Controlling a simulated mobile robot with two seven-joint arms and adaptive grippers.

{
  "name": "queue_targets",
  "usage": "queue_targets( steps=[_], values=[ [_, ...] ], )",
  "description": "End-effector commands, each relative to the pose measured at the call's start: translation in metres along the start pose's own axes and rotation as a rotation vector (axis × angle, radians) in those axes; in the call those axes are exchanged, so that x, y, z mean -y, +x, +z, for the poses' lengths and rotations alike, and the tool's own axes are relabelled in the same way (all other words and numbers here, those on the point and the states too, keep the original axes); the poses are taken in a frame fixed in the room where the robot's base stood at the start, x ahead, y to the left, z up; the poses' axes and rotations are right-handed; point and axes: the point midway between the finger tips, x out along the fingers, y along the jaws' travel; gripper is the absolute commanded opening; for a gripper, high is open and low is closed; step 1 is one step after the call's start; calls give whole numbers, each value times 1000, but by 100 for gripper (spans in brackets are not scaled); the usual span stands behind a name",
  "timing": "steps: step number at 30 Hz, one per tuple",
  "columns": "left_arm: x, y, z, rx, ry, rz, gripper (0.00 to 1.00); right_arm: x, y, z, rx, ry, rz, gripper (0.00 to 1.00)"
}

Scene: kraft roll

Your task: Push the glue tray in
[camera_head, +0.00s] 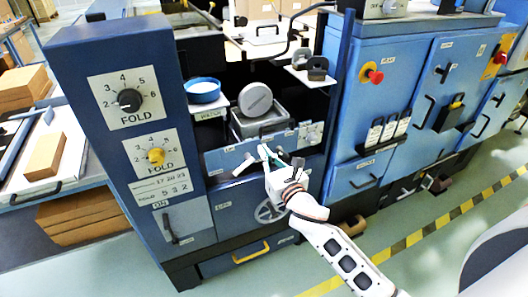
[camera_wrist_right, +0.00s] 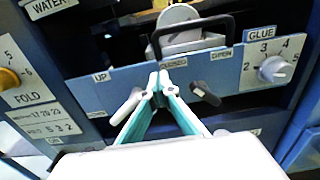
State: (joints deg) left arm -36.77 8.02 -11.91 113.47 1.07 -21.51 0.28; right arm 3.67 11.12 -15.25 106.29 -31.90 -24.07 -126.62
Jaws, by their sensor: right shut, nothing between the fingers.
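The glue tray's blue front panel (camera_head: 225,157) is in the middle of the machine in the head view, with a grey metal pan (camera_head: 245,127) and round grey lid or roller (camera_head: 256,99) behind it. In the right wrist view the panel (camera_wrist_right: 130,92) carries UP, CLOSED and OPEN labels, a GLUE dial (camera_wrist_right: 272,69) and a dark lever (camera_wrist_right: 205,93). A black loop handle (camera_wrist_right: 190,30) stands above it. My right gripper (camera_head: 265,151) is shut and empty, fingertips (camera_wrist_right: 158,79) in front of the panel's middle. I cannot tell whether they touch it. My left gripper is not in view.
Left of the tray is a blue column with FOLD dials (camera_head: 128,100). A blue dish (camera_head: 202,91) sits on a small shelf above. To the right, blue cabinets carry a red button (camera_head: 374,76) and handles. A handwheel (camera_head: 271,211) is below the tray.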

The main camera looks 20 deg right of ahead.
Motion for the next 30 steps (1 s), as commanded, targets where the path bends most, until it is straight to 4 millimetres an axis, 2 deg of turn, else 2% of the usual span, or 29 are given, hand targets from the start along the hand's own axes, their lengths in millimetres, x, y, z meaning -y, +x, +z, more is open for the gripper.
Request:
queue_targets(
  steps=[14,19,23,30],
  values=[
    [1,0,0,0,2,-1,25,0,6,0,0,1,0,0],
    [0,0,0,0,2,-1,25,0,16,1,2,-1,0,0],
    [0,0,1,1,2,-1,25,0,38,2,3,-2,0,0],
    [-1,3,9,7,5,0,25,1,102,0,2,-3,-1,0]
  ],
)
